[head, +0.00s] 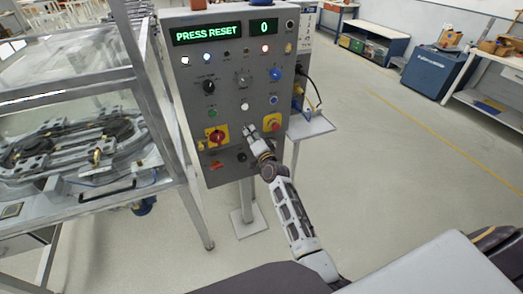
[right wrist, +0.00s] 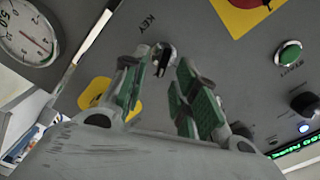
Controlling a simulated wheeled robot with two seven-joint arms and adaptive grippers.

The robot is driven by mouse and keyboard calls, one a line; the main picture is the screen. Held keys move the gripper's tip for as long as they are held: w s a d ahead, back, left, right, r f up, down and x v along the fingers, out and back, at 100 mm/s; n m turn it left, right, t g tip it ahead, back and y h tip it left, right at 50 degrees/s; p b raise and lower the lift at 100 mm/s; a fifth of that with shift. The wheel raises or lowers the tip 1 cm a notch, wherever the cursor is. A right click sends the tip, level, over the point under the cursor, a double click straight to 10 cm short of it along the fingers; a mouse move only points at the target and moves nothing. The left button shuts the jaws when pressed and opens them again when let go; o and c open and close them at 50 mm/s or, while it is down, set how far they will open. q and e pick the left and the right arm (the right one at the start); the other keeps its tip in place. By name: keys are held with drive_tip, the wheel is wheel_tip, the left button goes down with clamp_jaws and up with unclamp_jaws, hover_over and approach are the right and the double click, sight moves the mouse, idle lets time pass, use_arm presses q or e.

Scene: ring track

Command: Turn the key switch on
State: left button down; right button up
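The key switch (right wrist: 163,53) shows in the right wrist view as a round metal lock with a dark slot or key part, beside the printed word KEY. My right gripper (right wrist: 160,72) has its two green-padded fingers apart, one on each side of the switch in the picture. Neither finger clearly touches it. In the head view, my right gripper (head: 249,130) is at the lower middle of the grey control panel (head: 240,62) and hides the key switch. My left gripper is not in view.
A red rotary switch on a yellow plate (head: 215,136) and a red emergency stop on yellow (head: 271,122) flank the gripper. A green button (head: 213,113) sits above. The display (head: 209,32) reads PRESS RESET. A small side shelf (head: 311,126) juts out right.

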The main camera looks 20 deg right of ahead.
drive_tip(key=s, duration=1)
drive_tip(key=shift+d, duration=0.2)
drive_tip(key=shift+s+f, duration=0.1)
drive_tip(key=shift+f, duration=0.05)
idle(0.6)
drive_tip(key=s+a+f+n+g, duration=0.25)
drive_tip(key=s+f, duration=0.35)
drive_tip(key=f, duration=0.8)
drive_tip(key=s+a+f+n+g+y, duration=0.1)
drive_tip(key=s+f+n+g, duration=0.3)
drive_tip(key=f, duration=1)
drive_tip(key=s+a+f+n+g, duration=0.1)
drive_tip(key=s+f+g, duration=0.2)
drive_tip(key=s+f, duration=0.75)
drive_tip(key=s+d+f+n+g, duration=0.2)
drive_tip(key=s+f, duration=0.6)
drive_tip(key=s, duration=0.3)
drive_tip(key=s+d+f+n+g+h, duration=0.1)
drive_tip(key=s+d+f+n+g, duration=0.1)
drive_tip(key=s+f, duration=0.5)
drive_tip(key=s+d+f+n+g, duration=0.2)
drive_tip(key=s+f, duration=0.6)
drive_tip(key=s, duration=0.8)
drive_tip(key=shift+d+f+n+g+h, duration=0.35)
drive_tip(key=shift+d+g, duration=0.4)
drive_tip(key=shift+d, duration=0.35)
drive_tip(key=shift+s, duration=0.1)
